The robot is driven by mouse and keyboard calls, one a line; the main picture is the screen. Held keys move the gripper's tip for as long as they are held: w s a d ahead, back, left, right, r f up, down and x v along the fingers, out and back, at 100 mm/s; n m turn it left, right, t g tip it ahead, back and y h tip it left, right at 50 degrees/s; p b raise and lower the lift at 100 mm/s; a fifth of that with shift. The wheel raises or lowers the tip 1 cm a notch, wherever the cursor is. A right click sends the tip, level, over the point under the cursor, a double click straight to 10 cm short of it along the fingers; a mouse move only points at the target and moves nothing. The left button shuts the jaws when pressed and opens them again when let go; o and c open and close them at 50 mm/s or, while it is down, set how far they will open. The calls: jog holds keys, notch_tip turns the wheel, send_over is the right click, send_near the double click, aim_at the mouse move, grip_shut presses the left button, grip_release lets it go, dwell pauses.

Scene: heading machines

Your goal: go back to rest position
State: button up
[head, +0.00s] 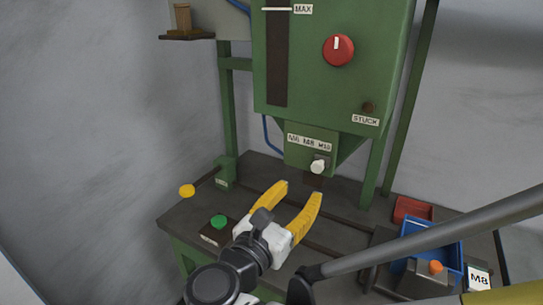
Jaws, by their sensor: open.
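My gripper (298,201) has two yellow fingers spread apart, with nothing between them. It hangs over the dark worktop of the green machine (268,258), in front of the machine's lower outlet. The white and dark wrist and arm come up from the bottom of the head view. The fingers point up and away, toward the selector knob (318,165), and appear apart from it.
A green button (218,221) on a dark box stands left of my gripper, with a yellow knob (187,190) beyond it. A red bin (412,209) and a blue bin (440,252) are at right.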

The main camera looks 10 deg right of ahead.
jog(key=s+d+f+m+g+y, duration=0.5)
jog(key=d+f+m+g, duration=0.2)
jog(key=d+f+m, duration=0.55)
jog(key=s+a+r+m+y, duration=0.1)
jog(key=s+a+m+y, duration=0.2)
jog(key=m, duration=1.3)
jog(key=s+y, duration=0.2)
jog(key=shift+a+r+y, duration=0.15)
jog(key=shift+a+y, duration=0.15)
jog(key=shift+a, duration=0.05)
